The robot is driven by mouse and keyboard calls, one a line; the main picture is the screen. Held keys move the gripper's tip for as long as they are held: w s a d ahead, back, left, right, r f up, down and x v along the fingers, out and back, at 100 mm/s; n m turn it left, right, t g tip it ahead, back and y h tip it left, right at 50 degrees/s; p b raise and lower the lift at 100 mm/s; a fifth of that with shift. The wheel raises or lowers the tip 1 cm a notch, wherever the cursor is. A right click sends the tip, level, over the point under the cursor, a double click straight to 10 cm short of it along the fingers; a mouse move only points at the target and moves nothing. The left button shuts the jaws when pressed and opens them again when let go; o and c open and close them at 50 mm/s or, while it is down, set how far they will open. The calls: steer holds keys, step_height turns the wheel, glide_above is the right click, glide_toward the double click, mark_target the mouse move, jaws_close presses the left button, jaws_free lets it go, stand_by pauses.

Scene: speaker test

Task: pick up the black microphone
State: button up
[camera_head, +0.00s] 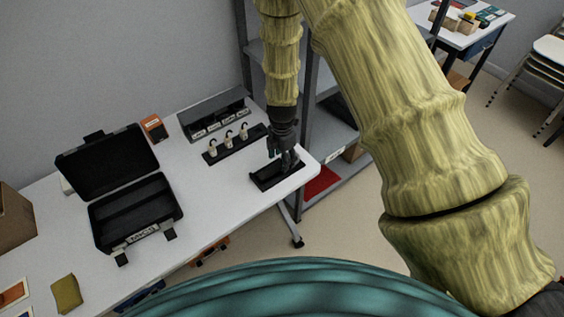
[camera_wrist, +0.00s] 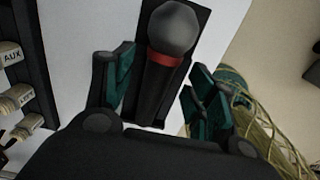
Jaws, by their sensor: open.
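The black microphone, with a grey mesh head and a red ring (camera_wrist: 165,58), lies in a black tray (camera_wrist: 196,22) in the wrist view. My gripper (camera_wrist: 160,76) is open, with one teal finger on each side of the microphone.
A black rack (camera_head: 228,150) with three pale plugs stands left of the tray, before a grey bin (camera_head: 205,108). An open black case (camera_head: 137,208) labelled MICS and an orange box (camera_head: 154,127) are farther left. The table's right edge and a metal shelf (camera_head: 335,128) are close.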

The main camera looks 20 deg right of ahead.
steer(key=shift+f, duration=1)
steer(key=c, duration=0.9)
steer(key=shift+c, duration=0.2)
steer(key=shift+r, duration=0.15)
